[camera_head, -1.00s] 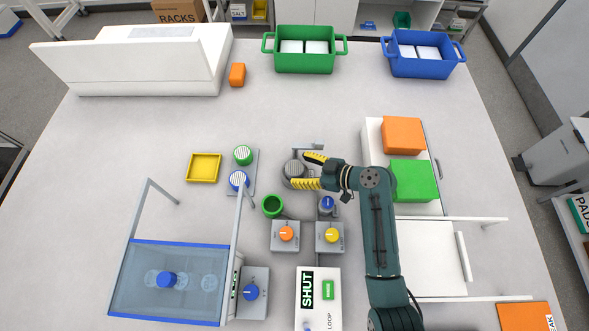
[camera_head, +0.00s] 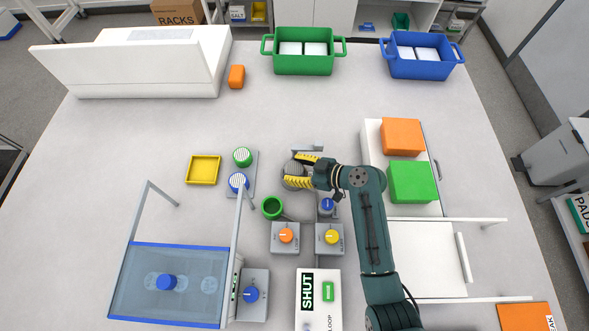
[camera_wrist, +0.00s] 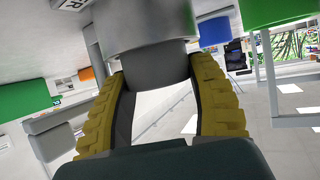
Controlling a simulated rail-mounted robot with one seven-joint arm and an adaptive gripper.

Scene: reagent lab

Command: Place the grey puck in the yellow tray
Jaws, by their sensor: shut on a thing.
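The grey puck (camera_head: 289,169) is a round ribbed piece in the middle of the table. My gripper (camera_head: 294,171) has its yellow-padded fingers shut on it, one on each side, and partly hides it. In the wrist view the fingers (camera_wrist: 160,85) close around a narrower grey part below a wider grey cylinder (camera_wrist: 140,25). I cannot tell whether the puck is lifted from its place. The yellow tray (camera_head: 189,170) is a shallow square to the left of the puck, and it looks empty.
Between puck and tray stand a green striped puck (camera_head: 242,156) and a blue striped one (camera_head: 237,181). A green ring-shaped holder (camera_head: 272,208) and knob boxes (camera_head: 285,237) are in front. A grey bracket (camera_head: 307,148) is just behind.

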